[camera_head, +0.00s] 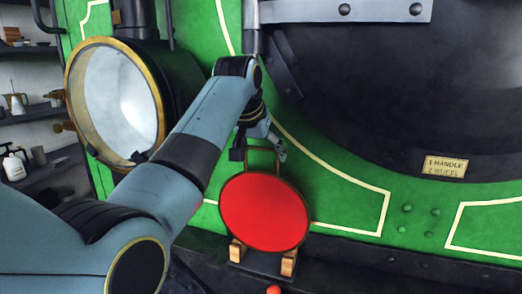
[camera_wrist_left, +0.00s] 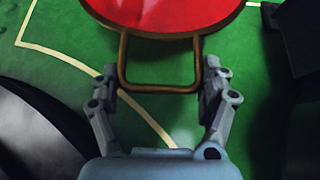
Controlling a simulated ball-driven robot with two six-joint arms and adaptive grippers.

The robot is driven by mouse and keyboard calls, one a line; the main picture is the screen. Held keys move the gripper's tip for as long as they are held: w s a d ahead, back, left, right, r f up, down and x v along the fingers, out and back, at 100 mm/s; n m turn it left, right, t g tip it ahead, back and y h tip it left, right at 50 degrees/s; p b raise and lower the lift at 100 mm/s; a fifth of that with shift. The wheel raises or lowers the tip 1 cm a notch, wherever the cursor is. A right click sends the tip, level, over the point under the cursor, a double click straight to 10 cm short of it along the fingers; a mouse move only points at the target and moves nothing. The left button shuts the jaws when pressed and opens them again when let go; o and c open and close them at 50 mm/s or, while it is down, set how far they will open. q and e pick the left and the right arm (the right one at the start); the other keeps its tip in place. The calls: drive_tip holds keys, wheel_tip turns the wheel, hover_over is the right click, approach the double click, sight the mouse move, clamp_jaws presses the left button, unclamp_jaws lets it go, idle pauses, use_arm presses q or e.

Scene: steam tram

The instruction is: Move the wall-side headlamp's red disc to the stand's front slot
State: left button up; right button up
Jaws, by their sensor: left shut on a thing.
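The red disc (camera_head: 265,212) has a thin brass-coloured rim and a square wire handle on top. It is upright at the stand (camera_head: 262,265), its lower edge at or just above the wooden blocks. I cannot tell whether it rests in a slot, or in which one. My left gripper (camera_head: 262,150) is shut on the disc's handle from above; in the left wrist view the fingers (camera_wrist_left: 160,82) flank the wire handle (camera_wrist_left: 160,90). The headlamp (camera_head: 115,105) at the left has a brass ring and a clear, whitish lens, with no red disc over it. My right gripper is not in view.
The green tram front (camera_head: 340,195) rises close behind the disc, with a large black round door (camera_head: 400,90) at the right. Shelves (camera_head: 40,115) with small items stand at the far left. A small red knob (camera_head: 273,290) shows below the stand.

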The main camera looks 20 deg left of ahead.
sight(260, 171)
use_arm(q)
drive_tip(key=shift+s+a, duration=0.1)
idle(2.1)
drive_tip(key=shift+f, duration=2.35)
idle(1.8)
drive_tip(key=o, duration=1.6)
drive_tip(key=shift+o, duration=0.2)
drive_tip(key=shift+r, duration=0.1)
